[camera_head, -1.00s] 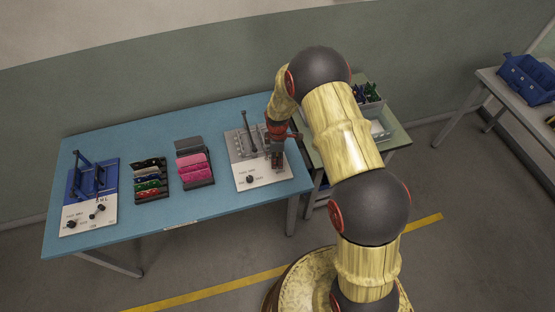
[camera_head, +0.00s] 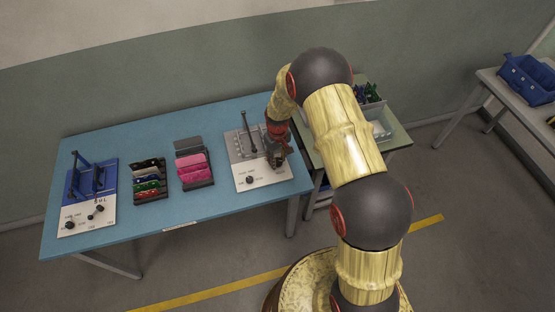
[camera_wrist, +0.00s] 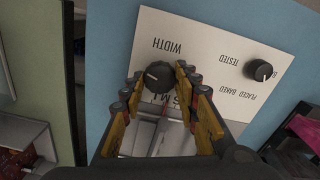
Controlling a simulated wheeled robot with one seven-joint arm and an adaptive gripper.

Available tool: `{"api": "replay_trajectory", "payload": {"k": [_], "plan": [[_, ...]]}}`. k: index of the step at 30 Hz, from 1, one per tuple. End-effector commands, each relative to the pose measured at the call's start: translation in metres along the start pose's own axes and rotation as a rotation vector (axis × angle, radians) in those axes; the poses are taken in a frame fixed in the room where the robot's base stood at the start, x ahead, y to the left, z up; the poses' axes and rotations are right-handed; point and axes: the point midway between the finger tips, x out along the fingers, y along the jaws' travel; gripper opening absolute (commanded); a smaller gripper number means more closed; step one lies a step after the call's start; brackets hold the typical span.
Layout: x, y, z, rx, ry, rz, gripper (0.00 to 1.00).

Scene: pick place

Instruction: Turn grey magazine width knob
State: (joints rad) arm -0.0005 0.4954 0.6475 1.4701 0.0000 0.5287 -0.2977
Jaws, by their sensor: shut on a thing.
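The black width knob (camera_wrist: 158,77) sits on the white front panel (camera_wrist: 205,25) of the grey magazine, under the printed word WIDTH, in the wrist view. My gripper (camera_wrist: 160,78) is over the panel with its orange-and-black fingers on both sides of the knob, shut on it. In the head view the grey magazine (camera_head: 240,146) stands at the right end of the blue table, and my gripper (camera_head: 276,158) reaches down to its right side, hiding the knob. A second black knob (camera_wrist: 258,69) marked TESTED, PLACED and BAKED is on the same panel, clear of the fingers.
Racks with coloured pieces (camera_head: 149,182) and pink pieces (camera_head: 195,170) stand left of the grey magazine. A blue magazine (camera_head: 72,214) is at the left end of the blue table (camera_head: 170,237). A smaller table (camera_head: 397,139) with bins is close on the right.

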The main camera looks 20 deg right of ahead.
Motion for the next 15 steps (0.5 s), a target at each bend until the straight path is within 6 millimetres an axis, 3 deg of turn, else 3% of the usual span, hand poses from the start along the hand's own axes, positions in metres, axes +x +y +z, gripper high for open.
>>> {"api": "replay_trajectory", "payload": {"k": [15], "plan": [[-0.0008, 0.0009, -0.0011, 0.488, 0.003, 0.000, 0.06]]}}
